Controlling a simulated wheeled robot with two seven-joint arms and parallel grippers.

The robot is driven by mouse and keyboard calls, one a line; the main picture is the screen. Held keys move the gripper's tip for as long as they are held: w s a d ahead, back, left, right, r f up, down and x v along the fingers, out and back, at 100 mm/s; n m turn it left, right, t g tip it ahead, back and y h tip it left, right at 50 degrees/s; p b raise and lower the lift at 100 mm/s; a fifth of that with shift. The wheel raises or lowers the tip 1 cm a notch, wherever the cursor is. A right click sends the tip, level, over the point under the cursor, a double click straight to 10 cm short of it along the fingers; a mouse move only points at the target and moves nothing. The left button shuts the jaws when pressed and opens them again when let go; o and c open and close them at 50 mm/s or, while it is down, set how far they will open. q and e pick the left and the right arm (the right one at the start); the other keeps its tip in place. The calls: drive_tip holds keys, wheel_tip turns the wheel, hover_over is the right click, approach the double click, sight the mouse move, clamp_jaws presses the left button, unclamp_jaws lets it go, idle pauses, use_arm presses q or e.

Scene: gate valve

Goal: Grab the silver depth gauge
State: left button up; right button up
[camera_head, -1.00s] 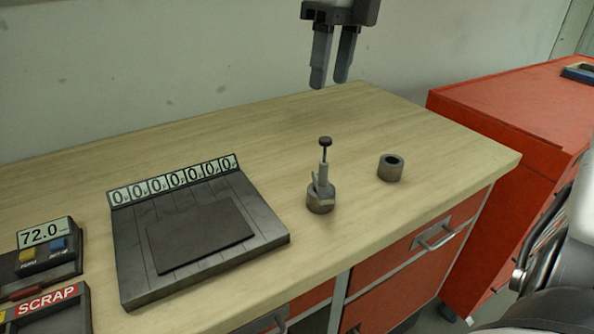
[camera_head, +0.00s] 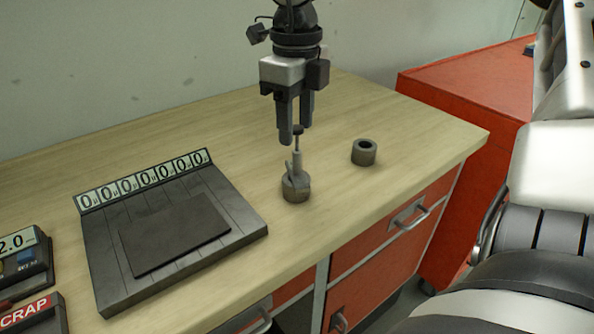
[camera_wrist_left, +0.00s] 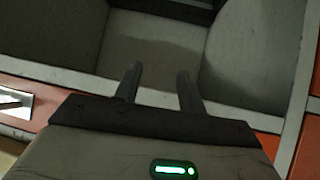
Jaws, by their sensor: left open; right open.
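The silver depth gauge (camera_head: 296,167) stands upright on the bench in the head view, a slim grey stem with a dark cap on top. Its lower end sits on or in a squat grey-brown round piece (camera_head: 296,190); I cannot tell how deep. My right gripper (camera_head: 292,138) points down at the gauge's top, fingers apart, with the dark cap between or just behind the fingertips. I cannot tell whether they touch it. My left gripper (camera_wrist_left: 157,76) shows only in the left wrist view, open and empty, away from the gauge.
A grey ring (camera_head: 364,152) stands right of the gauge. A dark plate with a digit display (camera_head: 175,235) lies to the left. A button box (camera_head: 22,262) and a SCRAP bin (camera_head: 35,314) are at far left. A red cabinet (camera_head: 470,110) stands at right.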

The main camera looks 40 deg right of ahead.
sight(297, 165)
wheel_tip(297, 165, down, 3)
drive_tip(key=shift+r, duration=0.15)
drive_tip(key=shift+f, duration=0.5)
clamp_jaws()
drive_tip(key=shift+r, duration=0.1)
